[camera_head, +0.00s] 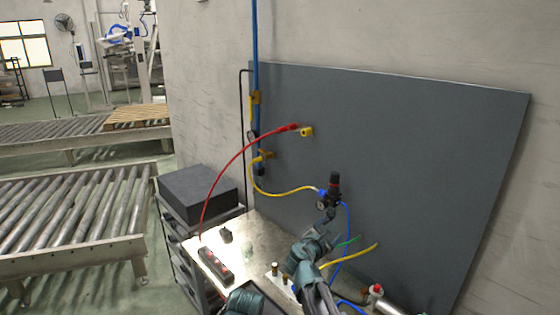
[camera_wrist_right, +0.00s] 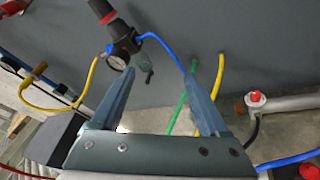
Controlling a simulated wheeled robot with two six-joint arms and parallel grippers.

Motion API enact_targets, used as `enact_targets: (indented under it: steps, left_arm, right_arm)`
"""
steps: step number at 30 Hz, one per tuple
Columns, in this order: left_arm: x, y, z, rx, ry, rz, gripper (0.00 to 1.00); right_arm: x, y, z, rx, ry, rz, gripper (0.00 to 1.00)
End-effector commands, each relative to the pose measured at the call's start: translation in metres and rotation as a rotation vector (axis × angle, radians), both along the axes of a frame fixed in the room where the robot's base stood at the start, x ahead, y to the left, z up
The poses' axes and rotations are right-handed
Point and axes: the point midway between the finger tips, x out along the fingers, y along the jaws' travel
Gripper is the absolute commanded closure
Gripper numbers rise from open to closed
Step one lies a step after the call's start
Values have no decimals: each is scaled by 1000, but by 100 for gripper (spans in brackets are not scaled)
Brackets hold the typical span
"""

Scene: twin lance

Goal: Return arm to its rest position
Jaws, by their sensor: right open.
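My right arm (camera_head: 308,262) reaches up from the bottom of the head view, in front of the grey panel. In the right wrist view my right gripper (camera_wrist_right: 161,72) is open, its two fingers spread with nothing held between them. The air regulator (camera_wrist_right: 122,42) with its gauge and red-topped knob is beyond the left fingertip. It also shows in the head view (camera_head: 330,195), above my right arm. A green hose (camera_wrist_right: 176,115) and a yellow hose (camera_wrist_right: 218,78) pass by the right finger; whether they touch it I cannot tell.
The grey panel (camera_head: 420,130) leans against the wall behind the metal bench (camera_head: 265,240). A red hose (camera_head: 220,165) arches from the bench to the panel. A power strip (camera_head: 215,265) lies on the bench. A dark box (camera_head: 197,192) and roller conveyors (camera_head: 70,220) are at left.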

Motion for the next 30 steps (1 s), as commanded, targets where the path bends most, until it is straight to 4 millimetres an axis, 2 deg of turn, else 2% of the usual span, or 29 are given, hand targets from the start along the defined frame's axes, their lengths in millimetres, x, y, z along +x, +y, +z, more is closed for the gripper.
enact_targets:
  steps: [1, 6, 9, 12, 15, 18, 21, 24, 30]
  left_arm:
    - [0, 0, -16, 0, 0, -1, 50]
    - [0, 0, -37, 1, 0, -4, 50]
    - [0, 0, -48, 1, 0, -5, 50]
    - [0, 0, -57, 1, 0, -6, 50]
    - [0, 0, -65, 2, 0, -7, 50]
    - [0, 0, -69, 2, 0, -8, 50]
    - [0, 0, -72, 2, 0, -8, 50]
    - [0, 0, -72, 2, 0, -9, 50]
    - [0, 0, -72, 2, 0, -8, 50]
  right_arm:
    - [-29, 5, -37, 189, -15, -85, 22]
    - [-109, 35, -127, 742, -19, -430, 22]
    - [-158, 62, -171, 983, 10, -652, 22]
    - [-206, 91, -203, 1155, 54, -871, 22]
    - [-248, 116, -224, 1259, 100, -1064, 22]
    - [-279, 135, -234, 1313, 139, -1213, 22]
    - [-298, 147, -239, 1335, 166, -1306, 22]
    - [-306, 152, -240, 1344, 177, -1349, 22]
    - [-307, 153, -239, 1345, 178, -1359, 22]
